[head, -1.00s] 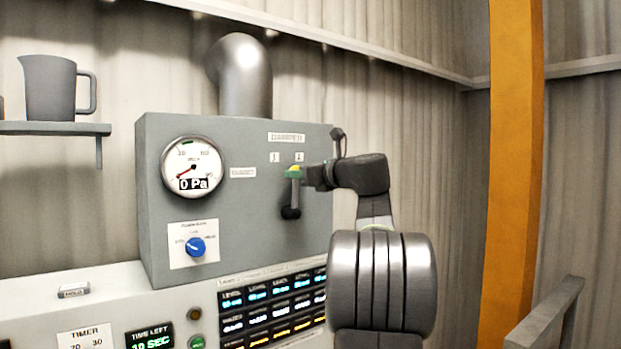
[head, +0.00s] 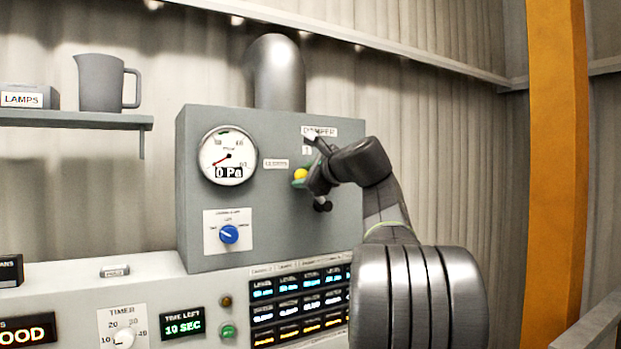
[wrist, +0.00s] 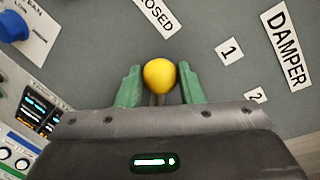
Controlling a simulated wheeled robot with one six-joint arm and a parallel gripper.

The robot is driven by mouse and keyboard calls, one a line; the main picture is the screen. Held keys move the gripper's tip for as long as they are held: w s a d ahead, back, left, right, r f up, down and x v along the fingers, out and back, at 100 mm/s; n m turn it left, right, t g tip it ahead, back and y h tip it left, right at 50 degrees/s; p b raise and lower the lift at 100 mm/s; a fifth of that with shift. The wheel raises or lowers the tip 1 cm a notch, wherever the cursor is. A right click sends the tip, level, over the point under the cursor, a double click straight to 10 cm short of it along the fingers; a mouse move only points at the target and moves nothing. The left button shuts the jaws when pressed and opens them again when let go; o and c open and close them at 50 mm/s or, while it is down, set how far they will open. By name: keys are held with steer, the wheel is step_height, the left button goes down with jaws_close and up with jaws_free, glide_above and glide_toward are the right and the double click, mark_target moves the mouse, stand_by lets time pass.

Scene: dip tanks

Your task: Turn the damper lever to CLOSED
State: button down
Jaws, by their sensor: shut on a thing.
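The damper lever shows as a yellow ball knob (head: 300,175) on the grey panel, just right of and slightly below the CLOSED plate (head: 275,163). In the wrist view the knob (wrist: 159,73) sits between the green fingers of my gripper (wrist: 159,80), which is shut on it. The CLOSED plate (wrist: 154,14) is above the knob there, with a gap between. My gripper (head: 308,180) and wrist hide the lever's shaft and pivot in the head view. The DAMPER sign (head: 319,131) is above, partly covered by my wrist.
A pressure gauge (head: 228,156) reads 0 Pa. A blue knob (head: 228,234) is below it. A console with lit displays (head: 300,307) runs along the bottom. A shelf (head: 75,119) holds a grey jug (head: 100,83). An orange post (head: 557,170) stands right.

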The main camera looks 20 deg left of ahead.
steer(key=shift+s+a+f+n, duration=0.15)
steer(key=shift+f+n, duration=0.15)
stand_by(0.4)
steer(key=c, duration=1)
jaws_free()
steer(key=shift+s, duration=0.1)
